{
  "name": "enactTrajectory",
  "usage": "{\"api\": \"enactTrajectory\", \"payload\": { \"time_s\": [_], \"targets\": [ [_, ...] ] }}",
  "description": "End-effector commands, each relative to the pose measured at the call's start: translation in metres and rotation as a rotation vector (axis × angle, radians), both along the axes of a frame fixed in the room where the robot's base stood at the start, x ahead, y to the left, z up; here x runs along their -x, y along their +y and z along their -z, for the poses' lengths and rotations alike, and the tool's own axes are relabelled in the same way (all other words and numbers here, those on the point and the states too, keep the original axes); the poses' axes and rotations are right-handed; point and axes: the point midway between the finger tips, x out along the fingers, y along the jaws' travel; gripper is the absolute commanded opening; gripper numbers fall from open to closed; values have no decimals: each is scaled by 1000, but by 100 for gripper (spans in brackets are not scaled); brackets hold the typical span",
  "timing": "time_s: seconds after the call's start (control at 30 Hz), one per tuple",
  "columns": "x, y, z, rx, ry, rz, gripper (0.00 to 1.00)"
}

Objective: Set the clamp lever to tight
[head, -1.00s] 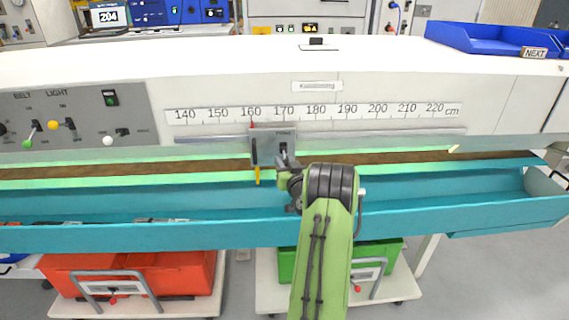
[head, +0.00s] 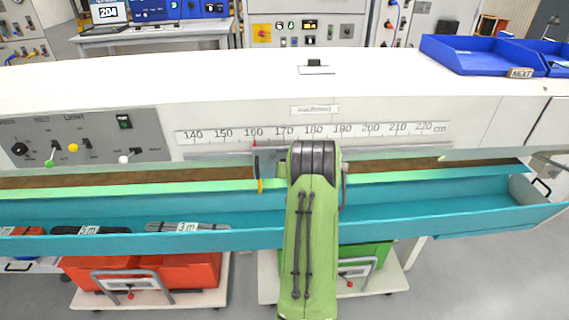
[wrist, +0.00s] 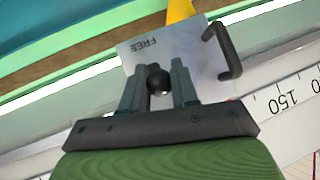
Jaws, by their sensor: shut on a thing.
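The clamp lever's black ball knob (wrist: 158,82) sits between the two fingers of my gripper (wrist: 156,76), which are closed on it in the wrist view. Behind it is the grey carriage plate (wrist: 190,50), with the word FREE showing near its far edge. A black handle (wrist: 222,50) stands beside the plate, and it also shows in the head view (head: 257,166). A yellow tip (head: 261,186) hangs below the carriage. In the head view my green arm hides the gripper, the lever and most of the plate.
A ruler scale (head: 313,132) runs along the white bench, with a red pointer at 160. A teal trough (head: 420,212) lies in front, holding several labelled cable bundles at left. A control panel (head: 85,140) is on the left. Blue trays (head: 480,55) stand at the back right.

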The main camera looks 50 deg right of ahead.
Motion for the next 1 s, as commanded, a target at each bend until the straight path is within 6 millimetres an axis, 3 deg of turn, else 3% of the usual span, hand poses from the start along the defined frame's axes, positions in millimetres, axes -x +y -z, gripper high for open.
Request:
{"api": "enactTrajectory", "payload": {
  "time_s": [0.03,0.2,0.93,0.97,1.0],
  "targets": [
    [-1,-1,-9,-19,18,-1,0],
    [-2,-2,-11,-85,76,-1,0],
    [-4,-4,-12,-147,128,-1,0],
    [-4,-4,-12,-146,128,-1,32],
    [-4,-4,-12,-146,128,-1,38]
  ]
}}
